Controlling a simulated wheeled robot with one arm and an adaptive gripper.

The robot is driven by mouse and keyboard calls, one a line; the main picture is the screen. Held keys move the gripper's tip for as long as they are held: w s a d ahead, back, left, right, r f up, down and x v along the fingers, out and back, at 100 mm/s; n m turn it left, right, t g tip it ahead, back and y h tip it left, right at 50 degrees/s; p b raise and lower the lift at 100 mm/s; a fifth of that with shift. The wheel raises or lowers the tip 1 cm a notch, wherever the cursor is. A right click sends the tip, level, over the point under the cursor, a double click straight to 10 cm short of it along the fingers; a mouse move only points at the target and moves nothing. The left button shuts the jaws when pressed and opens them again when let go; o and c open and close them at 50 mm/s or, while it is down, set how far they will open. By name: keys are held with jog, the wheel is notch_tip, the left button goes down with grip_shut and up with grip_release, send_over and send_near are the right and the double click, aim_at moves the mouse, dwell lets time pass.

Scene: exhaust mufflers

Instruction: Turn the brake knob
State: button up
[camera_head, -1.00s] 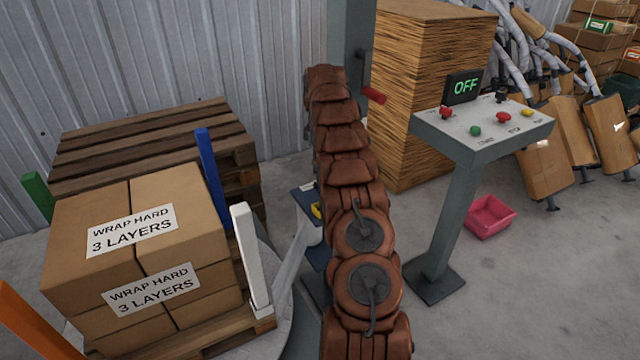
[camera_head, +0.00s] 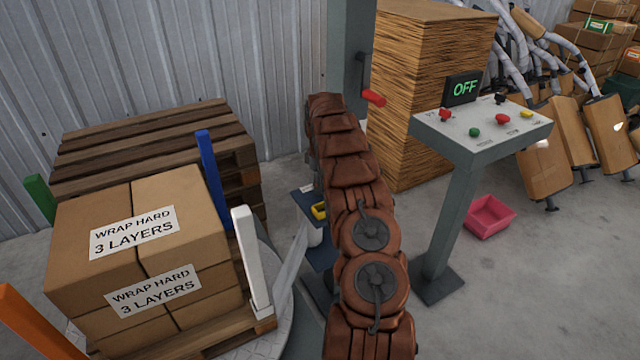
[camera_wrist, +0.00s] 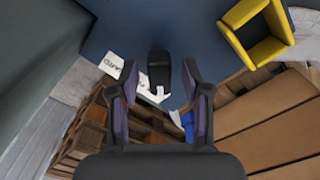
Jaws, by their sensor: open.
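A small black knob (camera_wrist: 159,68), which looks like the brake knob, sits on a dark blue carriage (camera_wrist: 130,30) in the wrist view. White labels (camera_wrist: 112,65) with dark print lie beside it; the print is hard to read. My gripper (camera_wrist: 160,72) is open, with one dark finger on each side of the knob and a gap visible to each. I cannot tell its depth to the knob. In the head view the blue carriage (camera_head: 304,205) shows partly, left of my arm; the knob and my gripper are hidden there behind the arm.
A yellow square frame (camera_wrist: 258,32) stands on the carriage near the knob. Stacked cartons (camera_head: 135,260) on a pallet stand at left with coloured corner posts. A control stand (camera_head: 480,130) reading OFF is at right. A red crank handle (camera_head: 374,98) juts from the mast (camera_head: 348,60).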

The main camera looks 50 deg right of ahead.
jog(key=shift+c, duration=0.2)
grip_shut()
jog(key=shift+m, duration=0.3)
jog(key=m+b, duration=0.1)
jog(key=m, duration=0.1)
jog(key=shift+w+a+m+b, duration=0.1)
jog(key=shift+w+m+b, duration=0.05)
jog(key=shift+m+b, duration=0.25)
jog(key=m+b, duration=0.1)
jog(key=m, duration=0.9)
jog(key=shift+m+b, duration=0.4)
jog(key=shift+r+m, duration=0.1)
jog(key=shift+m, duration=1.7)
